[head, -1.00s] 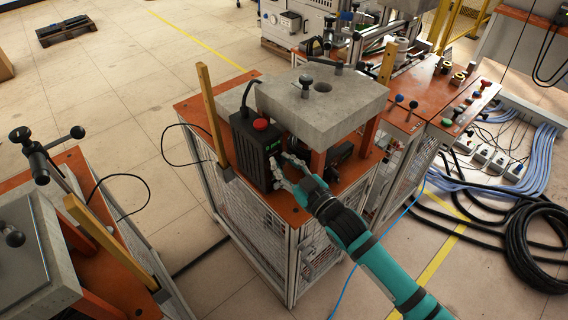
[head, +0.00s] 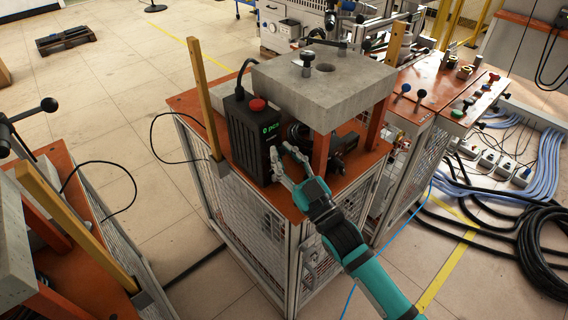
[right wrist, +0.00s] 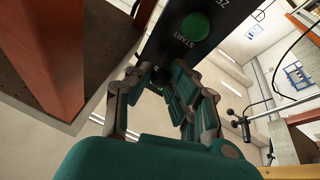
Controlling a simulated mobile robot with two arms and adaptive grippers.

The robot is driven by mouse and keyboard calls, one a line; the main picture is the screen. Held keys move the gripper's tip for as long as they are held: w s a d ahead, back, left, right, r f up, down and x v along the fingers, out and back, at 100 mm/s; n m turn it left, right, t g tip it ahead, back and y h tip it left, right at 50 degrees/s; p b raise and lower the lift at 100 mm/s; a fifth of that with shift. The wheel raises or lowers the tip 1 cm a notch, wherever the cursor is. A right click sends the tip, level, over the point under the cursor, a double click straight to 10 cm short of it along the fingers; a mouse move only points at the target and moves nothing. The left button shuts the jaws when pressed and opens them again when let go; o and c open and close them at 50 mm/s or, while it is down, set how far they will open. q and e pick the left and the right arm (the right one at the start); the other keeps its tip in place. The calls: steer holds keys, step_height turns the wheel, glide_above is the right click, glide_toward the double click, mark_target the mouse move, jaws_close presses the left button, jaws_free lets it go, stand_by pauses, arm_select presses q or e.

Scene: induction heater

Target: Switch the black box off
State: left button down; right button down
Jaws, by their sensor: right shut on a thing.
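The black box (head: 243,139) stands upright on the orange-topped station, with a red knob (head: 257,104) on top and green lit lettering on its front. In the right wrist view its dark panel (right wrist: 205,47) shows a round green START button (right wrist: 195,27). My right gripper (head: 278,156) is at the lower front of the box. Its fingers (right wrist: 154,74) are closed together against the panel's lower end, below the START button, shut on a small part of the box that they hide. My left gripper is not in view.
A thick grey slab (head: 322,85) on orange posts stands right beside the box, close to my right gripper. A wooden post (head: 205,100) rises on its left. Another station (head: 60,240) is at the lower left. Black cables (head: 500,235) lie on the floor at right.

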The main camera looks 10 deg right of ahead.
steer(key=c, duration=1.2)
jaws_free()
steer(key=v, duration=1.2)
steer(key=shift+f, duration=0.1)
